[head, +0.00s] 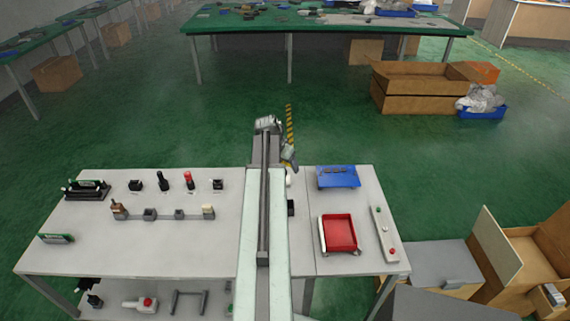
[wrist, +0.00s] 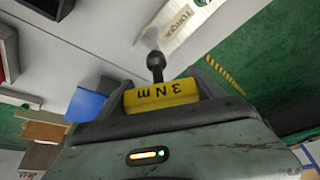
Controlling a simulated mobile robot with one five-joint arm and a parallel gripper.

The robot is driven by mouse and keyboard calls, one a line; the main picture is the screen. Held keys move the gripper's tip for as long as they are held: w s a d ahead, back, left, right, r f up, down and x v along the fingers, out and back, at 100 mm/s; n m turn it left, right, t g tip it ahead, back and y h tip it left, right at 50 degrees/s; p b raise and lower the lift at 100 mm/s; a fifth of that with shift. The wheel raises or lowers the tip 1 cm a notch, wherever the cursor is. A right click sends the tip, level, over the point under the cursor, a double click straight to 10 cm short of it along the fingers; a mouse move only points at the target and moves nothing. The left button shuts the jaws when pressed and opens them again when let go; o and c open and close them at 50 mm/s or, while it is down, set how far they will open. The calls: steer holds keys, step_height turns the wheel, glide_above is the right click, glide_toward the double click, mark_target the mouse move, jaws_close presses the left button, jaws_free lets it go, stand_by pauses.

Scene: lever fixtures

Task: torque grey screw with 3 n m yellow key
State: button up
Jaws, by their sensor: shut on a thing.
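In the wrist view, my gripper (wrist: 160,98) is shut on the yellow key (wrist: 178,92), marked "3 N m". A black shaft with a rounded end (wrist: 155,60) projects from it. A pale plate lettered "TORQUE" (wrist: 178,24) lies beyond the shaft, at the top. I see a gap between the rounded end and the lettering, but cannot tell the depth. I cannot make out the grey screw in either view. In the head view, my arm reaches over the table (head: 120,240), and the jaws and key are too small or hidden to make out.
A blue tray (head: 338,177), a red bin (head: 340,233) and a long grey strip with buttons (head: 383,232) are on the right. Several small fixtures (head: 180,214) and a black rack (head: 86,190) stand on the left. The table's front left is mostly clear.

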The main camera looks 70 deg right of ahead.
steer(key=shift+f, duration=0.2)
stand_by(0.5)
steer(key=shift+f+b, duration=1.05)
steer(key=shift+b, duration=0.2)
steer(key=shift+r+m+g, duration=0.1)
steer(key=shift+m+g, duration=0.2)
steer(key=shift+m, duration=0.3)
steer(key=m, duration=0.2)
steer(key=m+g+y, duration=0.1)
steer(key=m, duration=0.2)
steer(key=shift+g, duration=0.3)
steer(key=m+y, duration=0.1)
steer(key=m, duration=0.1)
steer(key=m+g+y, duration=0.1)
steer(key=m, duration=0.2)
steer(key=shift+s, duration=0.2)
steer(key=m, duration=0.2)
steer(key=m+y, duration=0.1)
steer(key=m, duration=0.1)
steer(key=m+y, duration=0.1)
steer(key=m, duration=0.1)
steer(key=shift+a, duration=0.3)
steer(key=m+y, duration=0.1)
steer(key=m, duration=0.3)
steer(key=m+y, duration=0.1)
steer(key=shift+a+m+t+y, duration=0.3)
steer(key=shift+a+m+t, duration=0.1)
